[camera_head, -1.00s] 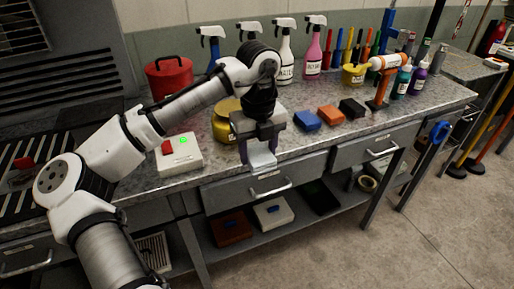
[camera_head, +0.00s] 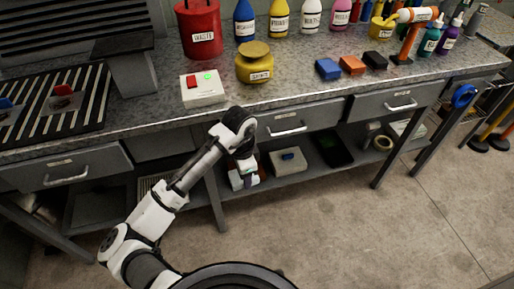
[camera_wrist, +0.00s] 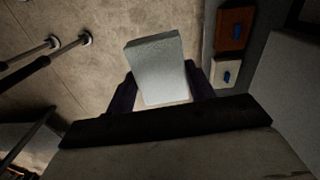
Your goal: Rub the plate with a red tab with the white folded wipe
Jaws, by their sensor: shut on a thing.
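A small metal plate with a red tab (camera_head: 64,97) lies on the dark slatted rack at the left of the bench in the head view. Another plate with a blue tab (camera_head: 6,108) lies left of it, partly cut off. My gripper (camera_head: 243,176) is in front of the bench, below the top, well right of the plates. In the wrist view it is shut on the white folded wipe (camera_wrist: 157,68), which sticks out beyond the dark fingers.
The slatted rack (camera_head: 92,118) sits beside a grey machine post (camera_head: 128,65). A white switch box (camera_head: 203,90), yellow tin (camera_head: 255,65) and red waste can (camera_head: 198,30) stand right of it. The lower shelf holds a white box (camera_head: 288,160). Open floor lies in front.

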